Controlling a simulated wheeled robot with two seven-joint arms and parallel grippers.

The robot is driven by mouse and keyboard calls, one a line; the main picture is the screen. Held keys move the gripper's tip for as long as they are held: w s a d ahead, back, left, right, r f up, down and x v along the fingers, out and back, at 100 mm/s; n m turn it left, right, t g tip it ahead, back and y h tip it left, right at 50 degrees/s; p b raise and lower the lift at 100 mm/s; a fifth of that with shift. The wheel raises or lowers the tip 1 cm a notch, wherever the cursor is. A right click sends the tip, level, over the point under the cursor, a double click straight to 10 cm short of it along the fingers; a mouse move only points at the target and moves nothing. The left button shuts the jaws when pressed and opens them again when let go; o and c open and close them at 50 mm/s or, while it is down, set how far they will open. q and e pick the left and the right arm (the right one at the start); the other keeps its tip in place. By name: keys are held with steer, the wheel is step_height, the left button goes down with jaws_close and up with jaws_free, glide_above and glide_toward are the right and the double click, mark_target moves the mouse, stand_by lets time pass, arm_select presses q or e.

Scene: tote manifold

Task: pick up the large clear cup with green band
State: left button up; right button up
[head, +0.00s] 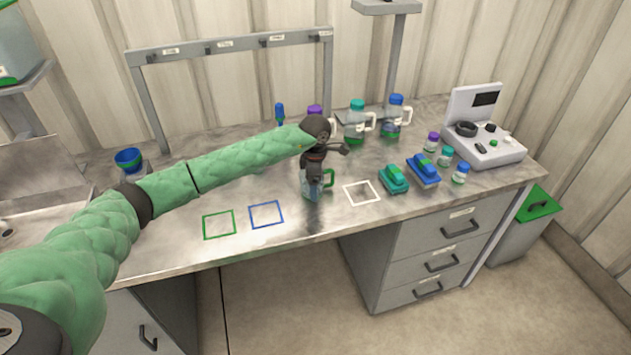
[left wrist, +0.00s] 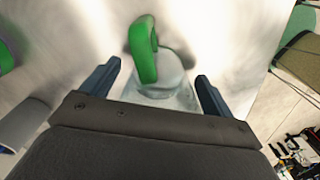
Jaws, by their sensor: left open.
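The large clear cup (head: 312,190) stands on the metal bench, with a green handle on its right side. In the left wrist view the clear cup (left wrist: 172,80) shows its green handle pointing away from the gripper. My left gripper (head: 315,172) is over the cup in the head view and hides its upper part. In the left wrist view my left gripper (left wrist: 158,88) is open, with one finger on each side of the cup. I cannot tell whether the fingers touch it. My right gripper is not in view.
Jugs with green (head: 355,122) and blue (head: 394,117) lids stand behind.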

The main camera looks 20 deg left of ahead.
arm_select(q)
steer(key=shift+c, duration=0.5)
steer(key=c, duration=1)
steer(key=shift+r, duration=0.25)
steer(key=shift+r+b, duration=0.4)
steer(key=shift+b, duration=0.1)
step_height(320, 180, up, 2)
steer(key=shift+r+b, duration=0.15)
steer(key=shift+b, duration=0.55)
steer(key=shift+s+d+r+b, duration=0.8)
steer(key=shift+d+r, duration=0.45)
steer(key=shift+d, duration=0.5)
steer(key=shift+s+d+r+b, duration=0.85)
steer(key=shift+d+r, duration=0.35)
steer(key=shift+d, duration=0.55)
steer(key=shift+s+d+r+b, duration=0.8)
steer(key=shift+d+r, duration=0.45)
steer(key=shift+d, duration=0.5)
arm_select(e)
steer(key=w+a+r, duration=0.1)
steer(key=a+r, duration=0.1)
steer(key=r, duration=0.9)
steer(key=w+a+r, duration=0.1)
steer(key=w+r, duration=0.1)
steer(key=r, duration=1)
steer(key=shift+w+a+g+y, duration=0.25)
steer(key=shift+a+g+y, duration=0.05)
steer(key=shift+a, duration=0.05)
